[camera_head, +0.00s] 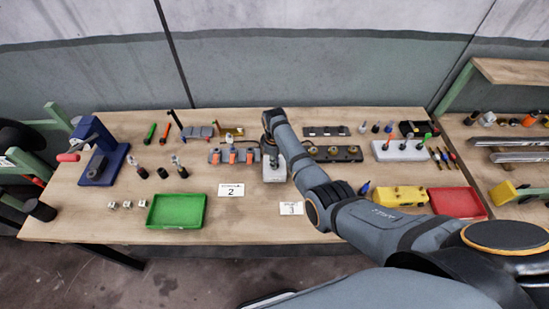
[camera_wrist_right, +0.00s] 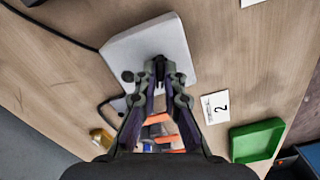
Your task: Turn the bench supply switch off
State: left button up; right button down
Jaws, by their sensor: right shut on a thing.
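The bench supply (camera_head: 274,172) is a pale grey box on the wooden table, near the middle in the head view. In the right wrist view the bench supply (camera_wrist_right: 140,50) lies at an angle, with a dark cable leaving it at the left. My right gripper (camera_wrist_right: 160,72) is shut on the small black switch (camera_wrist_right: 159,62) on its top, and the fingertips cover most of it. In the head view my right gripper (camera_head: 270,148) points down over the box, and the wrist hides the switch. I cannot tell which position the switch is in. My left gripper is out of view.
Beside the supply stands a grey unit with orange parts (camera_head: 233,155). Right of my wrist lies a dark block with round brass parts (camera_head: 335,153).

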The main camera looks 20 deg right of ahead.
jog(key=shift+n+p, duration=0.8)
jog(key=shift+n, duration=1.3)
jog(key=c, duration=1.5)
grip_release()
jog(key=shift+o, duration=0.2)
notch_tip(320, 180, up, 12)
jog(key=shift+f, duration=0.1)
